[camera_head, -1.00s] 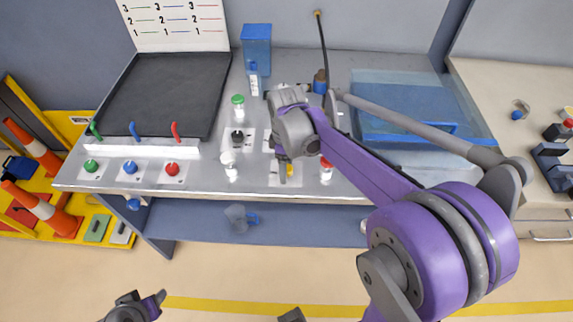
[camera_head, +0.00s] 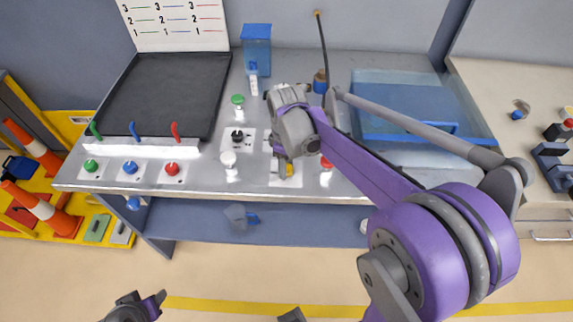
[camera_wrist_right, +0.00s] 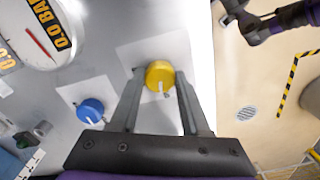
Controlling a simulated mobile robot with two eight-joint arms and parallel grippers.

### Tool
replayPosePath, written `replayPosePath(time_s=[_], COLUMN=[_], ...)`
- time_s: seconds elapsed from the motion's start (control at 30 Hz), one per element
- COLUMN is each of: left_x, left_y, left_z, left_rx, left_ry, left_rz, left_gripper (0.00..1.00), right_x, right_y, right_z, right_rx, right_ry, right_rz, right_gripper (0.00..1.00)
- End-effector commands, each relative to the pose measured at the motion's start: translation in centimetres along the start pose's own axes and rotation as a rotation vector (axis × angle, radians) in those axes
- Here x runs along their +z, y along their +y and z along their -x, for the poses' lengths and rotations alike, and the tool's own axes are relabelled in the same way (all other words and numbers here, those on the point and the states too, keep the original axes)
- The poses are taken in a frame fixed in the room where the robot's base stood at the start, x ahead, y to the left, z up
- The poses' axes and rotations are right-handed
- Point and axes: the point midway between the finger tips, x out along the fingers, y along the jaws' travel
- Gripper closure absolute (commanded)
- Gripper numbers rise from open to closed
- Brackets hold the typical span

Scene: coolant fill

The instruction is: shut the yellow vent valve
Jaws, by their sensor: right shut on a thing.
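The yellow vent valve (camera_wrist_right: 160,73) is a round yellow knob on a pale square plate in the right wrist view, with a white mark on its face. My right gripper (camera_wrist_right: 159,88) has one finger on each side of it and is shut on it. In the head view only a small bit of the yellow valve (camera_head: 290,169) shows beside the right gripper (camera_head: 286,165), near the bench's front edge. The right wrist and fingers hide the rest. My left gripper (camera_head: 146,302) is low at the bottom edge, away from the bench; its jaw opening is unclear.
A white knob (camera_head: 229,160) and black knob (camera_head: 238,136) stand left of the gripper, and a red knob (camera_head: 326,163) close on its right. A blue knob (camera_wrist_right: 90,110) and a gauge reading 0.0 BAR (camera_wrist_right: 40,35) show in the wrist view.

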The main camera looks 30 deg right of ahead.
Motion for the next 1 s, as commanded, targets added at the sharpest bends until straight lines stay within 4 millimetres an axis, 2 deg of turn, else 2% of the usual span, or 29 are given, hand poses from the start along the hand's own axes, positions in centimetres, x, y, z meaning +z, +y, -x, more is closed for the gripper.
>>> replayPosePath(time_s=[1.0], left_x=[0.52], left_y=[0.00], left_z=[-0.62], left_rx=[0.000], left_ry=[-0.004], left_rz=[0.000], left_gripper=[0.50], right_x=[-0.02], right_y=[-0.04], right_z=[0.01], right_rx=[0.001], right_ry=[0.000], right_rz=[-0.946], right_gripper=[1.00])
